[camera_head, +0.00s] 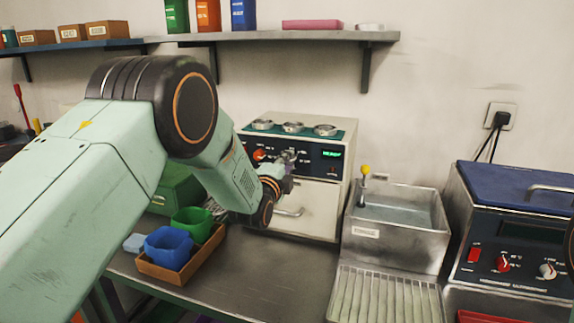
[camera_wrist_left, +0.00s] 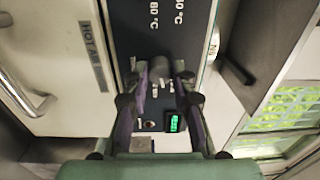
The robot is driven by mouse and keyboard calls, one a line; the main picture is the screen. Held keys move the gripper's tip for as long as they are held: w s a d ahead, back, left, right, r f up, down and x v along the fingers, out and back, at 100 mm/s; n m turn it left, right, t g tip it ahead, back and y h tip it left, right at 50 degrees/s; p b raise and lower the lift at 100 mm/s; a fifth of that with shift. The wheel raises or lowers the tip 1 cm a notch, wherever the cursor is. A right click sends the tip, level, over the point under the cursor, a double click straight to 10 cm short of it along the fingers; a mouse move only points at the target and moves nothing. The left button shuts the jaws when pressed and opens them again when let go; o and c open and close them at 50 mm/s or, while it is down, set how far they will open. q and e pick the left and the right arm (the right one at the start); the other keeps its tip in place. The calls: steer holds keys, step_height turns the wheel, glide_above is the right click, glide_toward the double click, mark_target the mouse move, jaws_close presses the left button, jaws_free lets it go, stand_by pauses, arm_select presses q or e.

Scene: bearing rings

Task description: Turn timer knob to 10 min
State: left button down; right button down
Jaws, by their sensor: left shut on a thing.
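The hot-air oven (camera_head: 305,205) stands on the bench against the wall, with a dark control panel across its front. A red knob (camera_head: 259,155) sits at the left of the panel and a green lit display (camera_head: 332,154) at the right; the display also shows in the left wrist view (camera_wrist_left: 174,123). My left gripper (camera_head: 288,158) is at the panel between them, shut on a knob that the fingers mostly hide. In the left wrist view its two fingers (camera_wrist_left: 162,75) stand either side of the panel's printed marks. I cannot read the knob's setting.
Several metal rings (camera_head: 292,127) lie on the oven's top, just above the panel. A metal sink (camera_head: 398,225) stands to the right, then a blue-lidded machine (camera_head: 515,230) with its own knobs. A tray (camera_head: 160,272) with blue and green cups is below my left arm.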

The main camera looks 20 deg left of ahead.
arm_select(q)
steer(key=shift+w+a+r+m, duration=0.1)
steer(key=shift+r+m, duration=0.05)
steer(key=shift+m, duration=1)
steer(key=shift+r+m, duration=0.15)
steer(key=shift+m, duration=1)
steer(key=shift+r, duration=0.1)
steer(key=c, duration=1.5)
jaws_free()
steer(key=shift+c, duration=0.2)
steer(key=o, duration=0.4)
steer(key=shift+w+f, duration=0.1)
steer(key=shift+f, duration=0.15)
steer(key=shift+o, duration=0.2)
steer(key=shift+s, duration=0.2)
steer(key=s, duration=1.2)
steer(key=shift+a+f, duration=0.2)
